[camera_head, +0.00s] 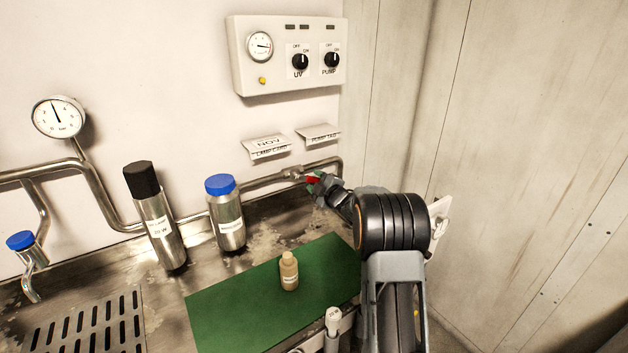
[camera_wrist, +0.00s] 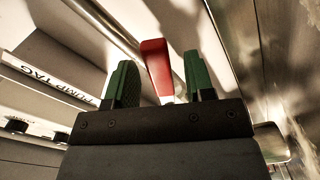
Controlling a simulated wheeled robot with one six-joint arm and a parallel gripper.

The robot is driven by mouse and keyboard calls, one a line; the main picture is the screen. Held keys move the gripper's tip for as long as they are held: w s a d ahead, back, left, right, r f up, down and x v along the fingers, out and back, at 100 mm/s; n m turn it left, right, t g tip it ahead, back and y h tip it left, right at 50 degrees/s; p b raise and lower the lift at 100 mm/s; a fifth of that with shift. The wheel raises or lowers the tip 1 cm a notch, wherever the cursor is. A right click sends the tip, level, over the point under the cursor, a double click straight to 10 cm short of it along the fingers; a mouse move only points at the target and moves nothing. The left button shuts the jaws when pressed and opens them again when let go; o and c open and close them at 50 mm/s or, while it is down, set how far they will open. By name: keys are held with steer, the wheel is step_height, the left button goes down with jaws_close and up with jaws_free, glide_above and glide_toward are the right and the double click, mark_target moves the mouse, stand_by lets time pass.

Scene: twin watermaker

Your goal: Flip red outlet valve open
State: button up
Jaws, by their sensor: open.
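The red outlet valve handle (camera_head: 314,180) is on the steel pipe by the back wall, at the right end of the counter. In the wrist view the red handle (camera_wrist: 156,66) stands between the two green fingertips of my gripper (camera_wrist: 158,85). My gripper (camera_head: 318,186) is open around the handle, with a visible gap on both sides; the right finger is nearer to it. In the head view my gripper and arm partly hide the valve. The valve body is mostly hidden behind my gripper in the wrist view.
A steel pipe (camera_head: 265,181) runs along the wall. A blue-capped bottle (camera_head: 229,220), a black-capped cylinder (camera_head: 158,228) and a small tan bottle (camera_head: 289,272) stand left of my arm. A green mat (camera_head: 235,307) lies on the counter. Paper tags (camera_head: 318,133) hang above the valve.

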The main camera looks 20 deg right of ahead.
steer(key=shift+w+a, duration=0.1)
steer(key=shift+w, duration=0.45)
steer(key=shift+c, duration=0.4)
jaws_close()
